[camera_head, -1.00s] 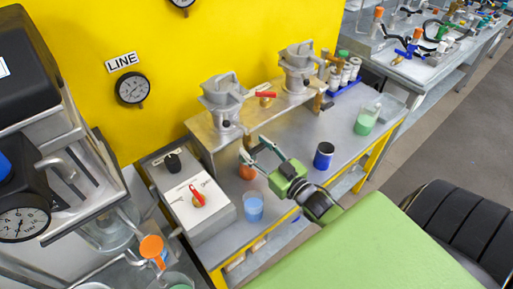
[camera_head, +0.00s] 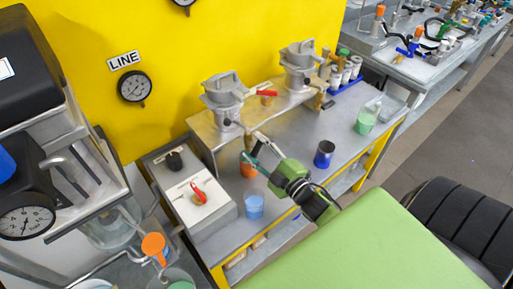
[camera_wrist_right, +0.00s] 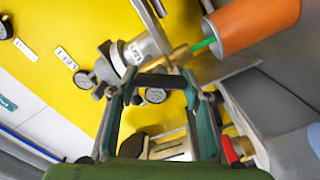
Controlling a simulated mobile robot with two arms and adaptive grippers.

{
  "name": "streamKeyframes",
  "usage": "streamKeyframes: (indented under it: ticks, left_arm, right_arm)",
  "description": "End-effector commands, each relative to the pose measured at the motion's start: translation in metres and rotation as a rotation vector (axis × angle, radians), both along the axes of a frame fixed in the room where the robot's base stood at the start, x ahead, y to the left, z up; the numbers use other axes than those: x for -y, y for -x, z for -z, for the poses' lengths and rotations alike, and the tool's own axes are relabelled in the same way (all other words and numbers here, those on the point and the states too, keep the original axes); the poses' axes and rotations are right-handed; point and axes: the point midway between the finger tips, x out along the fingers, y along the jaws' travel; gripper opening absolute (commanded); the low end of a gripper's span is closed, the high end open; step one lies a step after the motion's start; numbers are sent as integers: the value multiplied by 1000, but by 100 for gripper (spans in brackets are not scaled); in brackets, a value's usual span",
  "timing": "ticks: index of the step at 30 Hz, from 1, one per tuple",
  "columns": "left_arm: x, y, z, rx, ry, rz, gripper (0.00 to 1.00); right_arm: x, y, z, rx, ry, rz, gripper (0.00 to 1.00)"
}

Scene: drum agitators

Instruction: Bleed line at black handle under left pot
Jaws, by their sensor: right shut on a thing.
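The left pot (camera_head: 223,90) is a grey metal vessel on a raised metal shelf. My right gripper (camera_head: 250,146) is just under it, at the shelf's front. In the right wrist view the fingertips (camera_wrist_right: 162,84) are shut on a dark bar, which appears to be the black handle (camera_wrist_right: 160,80), beside a brass valve (camera_wrist_right: 181,55). A thin green strand, apparently liquid, runs from the brass spout to an orange cup (camera_wrist_right: 255,25). The cup stands under the left pot in the head view (camera_head: 248,166). The LINE gauge (camera_head: 135,87) is on the yellow wall; its reading is too small.
A blue cup (camera_head: 254,206) and a control box with a red knob (camera_head: 199,195) are near the gripper. A dark blue mug (camera_head: 324,154) and green beaker (camera_head: 366,121) stand to the right. The right pot (camera_head: 299,62) has a red handle (camera_head: 266,94) beside it.

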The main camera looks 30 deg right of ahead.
Motion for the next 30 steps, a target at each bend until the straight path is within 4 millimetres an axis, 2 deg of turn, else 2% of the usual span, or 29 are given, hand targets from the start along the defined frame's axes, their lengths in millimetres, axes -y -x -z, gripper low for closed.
streamKeyframes:
  ticks: [15,30]
  left_arm:
    - [0,0,13,0,0,0,60]
    - [0,0,18,0,0,0,60]
  right_arm:
    - [-1,0,4,34,435,0,22]
    - [-2,0,4,48,602,-1,22]
